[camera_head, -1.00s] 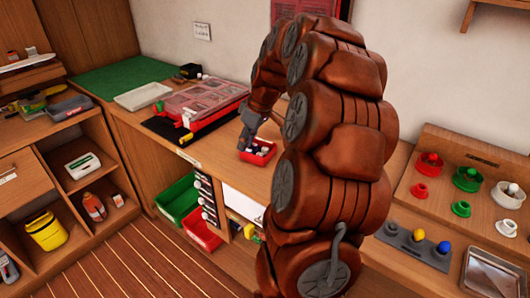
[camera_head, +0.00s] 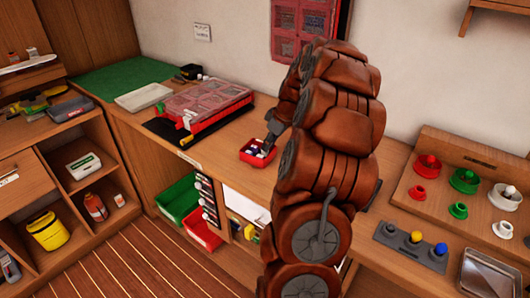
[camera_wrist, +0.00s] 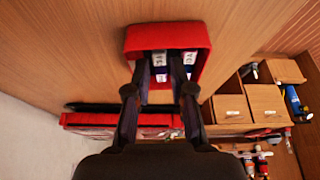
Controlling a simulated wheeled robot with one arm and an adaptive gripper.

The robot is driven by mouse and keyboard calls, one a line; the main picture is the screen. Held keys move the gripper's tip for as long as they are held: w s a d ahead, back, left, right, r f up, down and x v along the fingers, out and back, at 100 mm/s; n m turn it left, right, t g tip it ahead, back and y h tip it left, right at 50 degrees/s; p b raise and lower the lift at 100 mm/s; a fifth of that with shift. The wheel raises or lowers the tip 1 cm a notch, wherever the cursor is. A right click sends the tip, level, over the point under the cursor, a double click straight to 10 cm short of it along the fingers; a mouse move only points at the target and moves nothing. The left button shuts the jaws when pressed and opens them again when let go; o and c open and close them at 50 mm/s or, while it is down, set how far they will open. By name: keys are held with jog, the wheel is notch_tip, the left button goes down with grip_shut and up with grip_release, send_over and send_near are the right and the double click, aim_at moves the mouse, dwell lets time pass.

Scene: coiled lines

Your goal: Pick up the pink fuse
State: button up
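A small red tray (camera_head: 246,151) stands on the wooden bench and holds several small white-and-blue labelled pieces. I cannot make out a clearly pink fuse among them. In the wrist view the tray (camera_wrist: 165,35) is ahead of my fingers, with two labelled pieces (camera_wrist: 159,60) and (camera_wrist: 189,58) visible inside. My gripper (camera_wrist: 161,68) has its two dark fingers apart, with their tips over the tray's near part. They hide some of its contents. In the head view my gripper (camera_head: 267,148) is at the tray's right side.
A red case with clear lids (camera_head: 205,97) lies on a black mat left of the tray. Green (camera_head: 178,198) and red (camera_head: 203,234) bins are below the bench. A board with coloured knobs (camera_head: 410,243) is at the right. Bare bench surrounds the tray.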

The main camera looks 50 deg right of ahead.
aim_at(265, 154)
jog(key=shift+p+x, duration=0.35)
jog(key=shift+x, duration=1.2)
jog(key=shift+c, duration=0.4)
grip_shut()
jog(key=shift+r, duration=0.1)
